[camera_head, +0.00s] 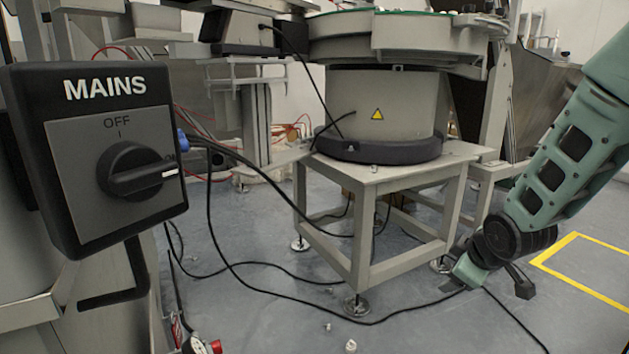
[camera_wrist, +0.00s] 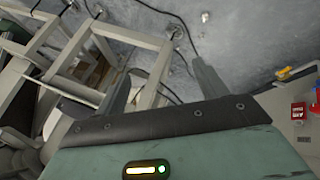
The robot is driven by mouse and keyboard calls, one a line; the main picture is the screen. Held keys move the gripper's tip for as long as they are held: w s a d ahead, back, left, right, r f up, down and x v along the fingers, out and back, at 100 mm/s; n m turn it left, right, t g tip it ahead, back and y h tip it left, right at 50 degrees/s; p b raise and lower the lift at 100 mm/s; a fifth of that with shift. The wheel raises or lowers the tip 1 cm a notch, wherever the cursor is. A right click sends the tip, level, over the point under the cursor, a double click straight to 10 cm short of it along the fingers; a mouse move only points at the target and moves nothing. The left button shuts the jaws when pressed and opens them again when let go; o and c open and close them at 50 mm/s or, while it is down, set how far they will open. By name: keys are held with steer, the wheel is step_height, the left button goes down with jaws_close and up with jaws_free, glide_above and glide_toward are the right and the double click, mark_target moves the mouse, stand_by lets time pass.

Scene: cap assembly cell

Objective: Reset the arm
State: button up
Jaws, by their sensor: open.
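My green arm comes in from the right edge of the head view and points down and to the left. My gripper (camera_head: 494,280) hangs at its end in front of the right side of the grey stand, over the floor. In the wrist view my gripper (camera_wrist: 164,84) shows two fingers spread well apart. No held object shows between them; floor and part of a metal frame lie beyond.
A MAINS switch box (camera_head: 112,158) stands close at the left. A bowl feeder (camera_head: 383,100) sits on a grey stand (camera_head: 366,180). Black cables (camera_head: 270,292) and small loose pieces (camera_head: 351,345) lie on the floor. Yellow floor lines (camera_head: 585,285) are at the right.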

steer(key=s+d+r+m+g, duration=0.1)
steer(key=s+d+m+g, duration=0.1)
steer(key=s+m, duration=0.5)
steer(key=s+d+r+m+g, duration=0.1)
steer(key=s+r+m+g, duration=0.15)
steer(key=s, duration=0.85)
steer(key=s+a+r+n+g+p, duration=0.1)
steer(key=s+a+r+p, duration=0.3)
steer(key=r+p, duration=1.1)
steer(key=s+a+r+n+g+p, duration=0.1)
steer(key=s+a+r+n+p, duration=0.3)
steer(key=r+p, duration=1.2)
steer(key=s+a+r+n+g+p, duration=0.1)
steer(key=s+a+r+p, duration=0.4)
steer(key=a+r+p, duration=0.5)
step_height(320, 180, up, 7)
steer(key=n+p, duration=0.1)
steer(key=p, duration=0.5)
steer(key=shift+s+r, duration=0.15)
